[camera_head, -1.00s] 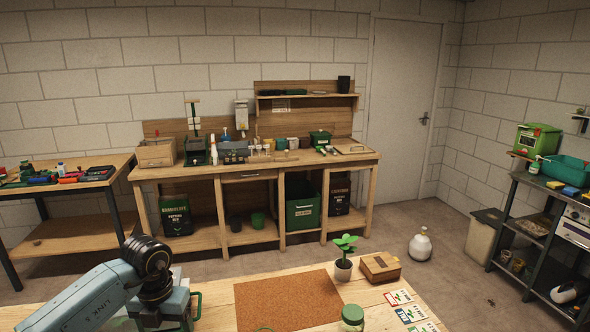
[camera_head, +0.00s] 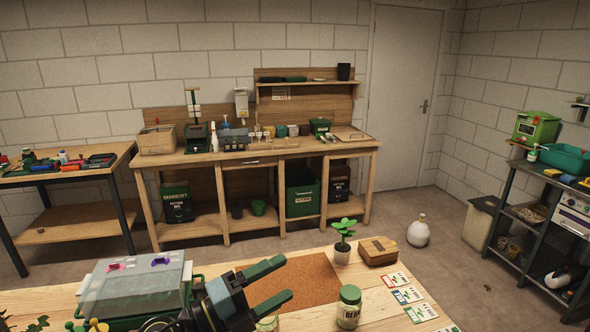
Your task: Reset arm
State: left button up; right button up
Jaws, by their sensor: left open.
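My left gripper (camera_head: 279,284) is in the lower middle of the head view, above the near wooden table. Its two green-tipped fingers are spread apart and nothing is between them. The fingers point right, over the brown cork mat (camera_head: 315,278). My right gripper is not in view.
A clear-lidded box (camera_head: 135,285) stands left of the gripper. A jar with a green lid (camera_head: 348,307), a potted seedling (camera_head: 343,243), a wooden box (camera_head: 378,251) and several seed packets (camera_head: 408,295) are to the right. A workbench (camera_head: 255,160) stands at the back wall.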

pick_arm(q)
jog(key=a+r+n+t+y, duration=0.2)
jog(key=a+n+t+y, duration=0.35)
jog(key=n+t, duration=0.35)
jog(key=s+a+f+n+g+y, duration=0.4)
jog(key=a+f+n+y, duration=0.75)
jog(key=n, duration=0.45)
jog(key=s+f+n+g, duration=0.1)
jog(key=s+f+g, duration=0.3)
jog(key=s, duration=0.3)
jog(key=s+a+f+n+g, duration=0.1)
jog(key=s+f+g, duration=0.3)
jog(key=s, duration=0.4)
jog(key=s+f+n+g, duration=0.1)
jog(key=s+f+g, duration=0.3)
jog(key=s, duration=0.3)
notch_tip(320, 180, down, 31)
jog(key=s+g+b, duration=0.1)
jog(key=s+b, duration=0.1)
jog(key=b, duration=0.4)
jog(key=s+a+f+g+b, duration=0.1)
jog(key=s+a+f+b, duration=0.2)
jog(key=s+f, duration=1.3)
jog(key=shift+a+f+b, duration=0.15)
jog(key=shift+f+b, duration=0.35)
jog(key=shift+f, duration=0.3)
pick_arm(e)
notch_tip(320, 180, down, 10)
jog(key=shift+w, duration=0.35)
